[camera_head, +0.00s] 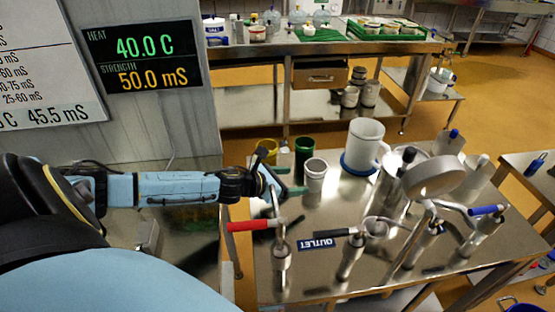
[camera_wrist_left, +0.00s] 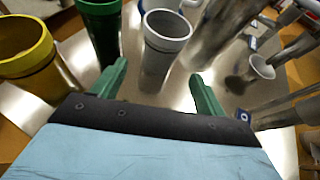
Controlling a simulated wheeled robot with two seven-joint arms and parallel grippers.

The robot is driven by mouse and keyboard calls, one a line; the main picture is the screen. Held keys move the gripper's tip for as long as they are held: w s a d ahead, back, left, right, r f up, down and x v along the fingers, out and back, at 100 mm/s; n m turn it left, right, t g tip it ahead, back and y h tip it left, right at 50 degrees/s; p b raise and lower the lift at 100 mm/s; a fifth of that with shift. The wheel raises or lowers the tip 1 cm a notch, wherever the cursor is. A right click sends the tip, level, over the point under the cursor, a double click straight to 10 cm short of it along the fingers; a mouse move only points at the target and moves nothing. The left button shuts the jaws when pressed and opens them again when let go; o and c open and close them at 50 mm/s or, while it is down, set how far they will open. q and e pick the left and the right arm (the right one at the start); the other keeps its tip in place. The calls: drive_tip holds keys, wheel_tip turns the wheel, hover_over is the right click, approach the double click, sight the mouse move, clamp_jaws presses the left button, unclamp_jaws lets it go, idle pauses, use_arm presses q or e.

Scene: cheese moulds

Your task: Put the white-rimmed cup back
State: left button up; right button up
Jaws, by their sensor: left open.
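The white-rimmed cup (camera_head: 316,178) stands upright on the steel table, right beside my left gripper (camera_head: 292,186). In the left wrist view the cup (camera_wrist_left: 166,48) is just ahead of the two green fingers, in line with the gap between them. My left gripper (camera_wrist_left: 158,86) is open and empty; I cannot tell whether a finger touches the cup. A green cup (camera_head: 303,150) and a yellow cup (camera_head: 266,152) stand behind it; in the left wrist view the green cup (camera_wrist_left: 102,30) and yellow cup (camera_wrist_left: 28,50) are to the left. My right gripper is out of view.
Steel pipes and valves with red (camera_head: 250,225), black and blue handles (camera_head: 486,210) crowd the table's middle and right. A blue OUTLET label (camera_head: 317,244) lies in front. A wall display (camera_head: 145,62) is at the left.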

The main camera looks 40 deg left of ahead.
use_arm(q)
drive_tip(key=shift+v, duration=2.45)
drive_tip(key=shift+r, duration=0.1)
